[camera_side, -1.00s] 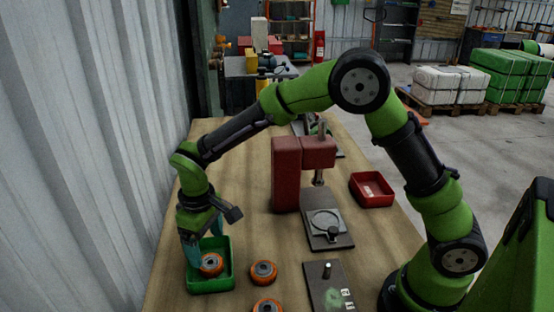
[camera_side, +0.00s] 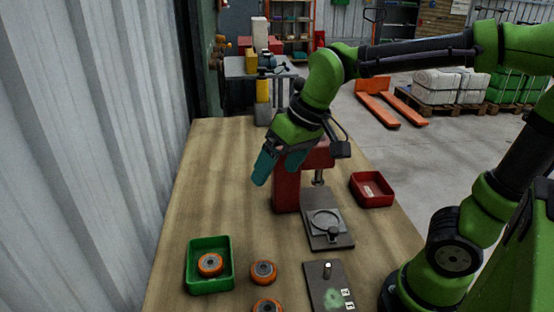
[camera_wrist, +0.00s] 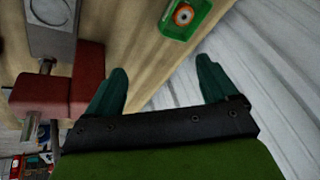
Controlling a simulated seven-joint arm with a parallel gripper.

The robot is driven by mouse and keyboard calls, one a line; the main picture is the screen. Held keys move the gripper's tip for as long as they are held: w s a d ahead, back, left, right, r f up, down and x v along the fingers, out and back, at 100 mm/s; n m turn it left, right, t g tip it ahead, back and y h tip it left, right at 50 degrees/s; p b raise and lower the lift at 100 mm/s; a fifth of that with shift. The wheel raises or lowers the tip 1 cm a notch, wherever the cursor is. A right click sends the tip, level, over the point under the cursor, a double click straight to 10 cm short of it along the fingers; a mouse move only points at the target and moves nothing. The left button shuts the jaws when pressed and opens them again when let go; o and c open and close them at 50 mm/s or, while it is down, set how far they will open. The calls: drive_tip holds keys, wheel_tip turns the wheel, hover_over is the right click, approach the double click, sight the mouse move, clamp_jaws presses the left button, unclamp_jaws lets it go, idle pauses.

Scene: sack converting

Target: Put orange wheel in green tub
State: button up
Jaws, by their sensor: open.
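The wheel (camera_wrist: 183,14) and the tub (camera_wrist: 170,31) also show at the top of the wrist view. Two more orange wheels, one (camera_side: 263,272) and another (camera_side: 267,306) cut by the lower picture edge, lie on the table to the right of the tub. My gripper (camera_side: 277,172) is raised beside the red press, well away from the tub. Its teal fingers (camera_wrist: 160,83) are spread, with nothing between them.
The red press (camera_side: 286,178) stands mid-table with its grey plate (camera_side: 328,226) in front. A red tray (camera_side: 372,189) is at the right edge. A dark plate with a peg (camera_side: 327,285) lies at the front. A corrugated wall (camera_side: 80,150) borders the left. The table's left-back area is clear.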

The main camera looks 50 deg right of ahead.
drive_tip(key=s+d+m+t, duration=0.2)
drive_tip(key=s+d+t, duration=0.1)
drive_tip(key=s, duration=0.4)
drive_tip(key=shift+s+d+f+m, duration=0.15)
drive_tip(key=shift+s+d+m, duration=0.1)
drive_tip(key=shift+d+m, duration=0.15)
drive_tip(key=shift+a, duration=0.1)
idle(0.6)
